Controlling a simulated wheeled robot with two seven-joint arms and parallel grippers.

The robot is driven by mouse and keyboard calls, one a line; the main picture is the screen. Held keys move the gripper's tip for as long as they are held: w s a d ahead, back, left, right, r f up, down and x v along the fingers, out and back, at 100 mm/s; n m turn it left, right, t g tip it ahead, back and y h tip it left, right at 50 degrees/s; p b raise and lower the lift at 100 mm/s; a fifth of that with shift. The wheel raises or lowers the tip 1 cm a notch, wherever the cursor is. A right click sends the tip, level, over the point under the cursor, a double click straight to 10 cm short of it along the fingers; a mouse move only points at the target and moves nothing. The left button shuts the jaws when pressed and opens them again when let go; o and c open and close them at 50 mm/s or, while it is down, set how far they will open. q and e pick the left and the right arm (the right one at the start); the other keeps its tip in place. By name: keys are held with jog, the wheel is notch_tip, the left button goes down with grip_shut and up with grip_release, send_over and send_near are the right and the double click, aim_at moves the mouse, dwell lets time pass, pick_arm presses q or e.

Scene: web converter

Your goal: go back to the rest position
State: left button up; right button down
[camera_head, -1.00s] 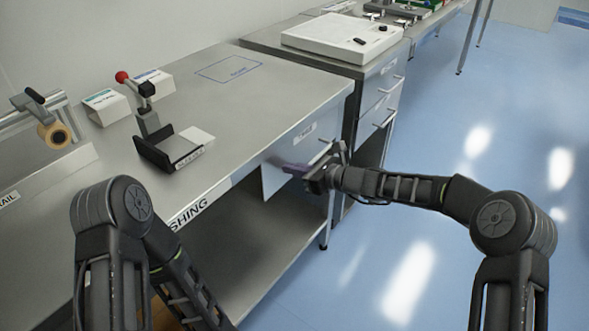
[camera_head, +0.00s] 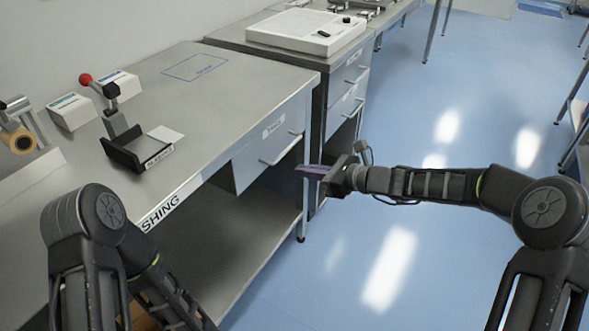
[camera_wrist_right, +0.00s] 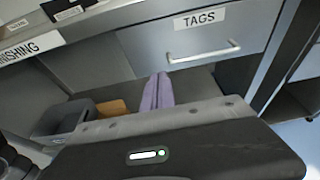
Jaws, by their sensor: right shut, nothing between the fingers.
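My right gripper (camera_head: 312,171) is out in front of the workbench, clear of the drawer front. Its purple fingers are together with nothing between them; they also show in the right wrist view (camera_wrist_right: 158,92). My left arm comes up at the lower left, but its gripper is out of the picture. The drawer labelled TAGS (camera_wrist_right: 205,35), with its bar handle (camera_wrist_right: 204,53), is beyond the fingers and apart from them. The same drawer (camera_head: 268,148) shows under the bench top in the head view.
The steel workbench (camera_head: 225,100) carries a red-knobbed lever press (camera_head: 122,135), white boxes (camera_head: 72,111) and a tape dispenser (camera_head: 18,140). A lower shelf (camera_head: 235,245) is underneath. A second cabinet with a white device (camera_head: 307,32) stands beyond. Blue floor (camera_head: 440,110) is open on the right.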

dwell(0.5)
jog(key=s+d+f+n+g+h+p, duration=0.1)
jog(key=s+d+f+n+g+h, duration=0.15)
jog(key=s+f+n, duration=0.55)
jog(key=s+d+f+n+g+h+p, duration=0.1)
jog(key=s+d+f+n+h, duration=0.25)
jog(key=f, duration=0.85)
jog(key=s+a+f+n+g+p, duration=0.1)
jog(key=s+n+p, duration=0.1)
jog(key=s, duration=0.6)
jog(key=s+f+n+g+h+p, duration=0.1)
jog(key=s+f+n+p, duration=0.1)
jog(key=s+n, duration=0.3)
jog(key=s+a+f+n+g+h+p, duration=0.1)
jog(key=s+n, duration=0.3)
jog(key=s, duration=0.9)
jog(key=shift+s+a+f+p, duration=0.25)
jog(key=shift+a+p, duration=0.05)
jog(key=shift+p, duration=0.15)
